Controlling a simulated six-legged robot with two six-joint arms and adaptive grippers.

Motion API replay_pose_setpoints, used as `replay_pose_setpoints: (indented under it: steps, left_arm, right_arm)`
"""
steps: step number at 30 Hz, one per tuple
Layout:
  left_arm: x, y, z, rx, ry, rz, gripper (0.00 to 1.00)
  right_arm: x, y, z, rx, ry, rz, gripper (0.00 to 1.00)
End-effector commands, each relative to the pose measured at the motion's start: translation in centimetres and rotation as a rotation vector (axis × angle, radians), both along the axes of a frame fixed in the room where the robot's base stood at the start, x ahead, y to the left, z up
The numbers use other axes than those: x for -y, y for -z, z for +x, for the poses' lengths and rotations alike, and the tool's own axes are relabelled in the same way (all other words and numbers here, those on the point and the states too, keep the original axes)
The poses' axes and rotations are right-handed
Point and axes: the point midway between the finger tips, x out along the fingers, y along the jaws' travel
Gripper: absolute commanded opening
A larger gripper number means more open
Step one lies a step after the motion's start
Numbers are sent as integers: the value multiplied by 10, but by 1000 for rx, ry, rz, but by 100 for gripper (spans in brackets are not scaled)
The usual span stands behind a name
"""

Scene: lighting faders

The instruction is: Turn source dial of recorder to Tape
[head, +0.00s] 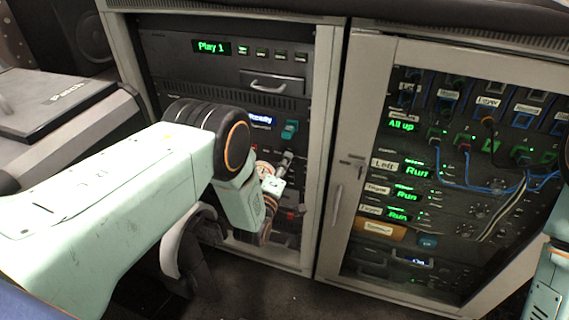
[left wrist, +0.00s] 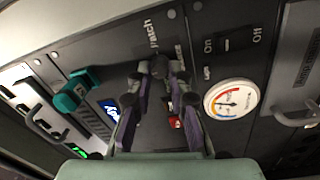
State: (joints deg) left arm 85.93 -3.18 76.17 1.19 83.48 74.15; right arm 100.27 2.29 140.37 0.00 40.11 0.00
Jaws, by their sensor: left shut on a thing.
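The recorder (head: 262,119) is a dark unit in the left rack, with a lit blue-white display and a teal lever (head: 290,129). My left gripper (head: 287,158) is at its front panel. In the left wrist view, the gripper (left wrist: 160,78) is shut on a small dark dial (left wrist: 158,64), mostly hidden between the fingertips. The word "Patch" (left wrist: 150,35) is printed beside it. Another label beside the dial is too small to read, and I cannot tell where the dial points. My right gripper is not in view.
In the left wrist view, the teal lever (left wrist: 72,93) stands out at left; a round gauge (left wrist: 232,99) and an On/Off switch (left wrist: 235,43) are at right. A second rack with a framed door (head: 345,170) stands to the right. A "Patch" desk (head: 60,100) is at left.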

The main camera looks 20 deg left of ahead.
Motion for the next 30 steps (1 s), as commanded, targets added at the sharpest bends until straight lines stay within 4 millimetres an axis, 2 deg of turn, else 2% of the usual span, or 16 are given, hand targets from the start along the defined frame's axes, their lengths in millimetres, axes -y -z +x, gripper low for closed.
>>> replay_pose_setpoints:
  steps: [13, 14, 21, 30]
  left_arm:
    - [0, 0, 0, 0, -1, -9, 0]
    - [0, 0, 0, 0, -1, -9, 20]
    - [0, 0, 0, 0, 0, -9, 40]
    - [0, 0, 0, 0, -1, -8, 42]
  right_arm:
    - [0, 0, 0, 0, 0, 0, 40]
    - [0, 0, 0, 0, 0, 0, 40]
    - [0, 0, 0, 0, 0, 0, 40]
    - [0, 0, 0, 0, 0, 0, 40]
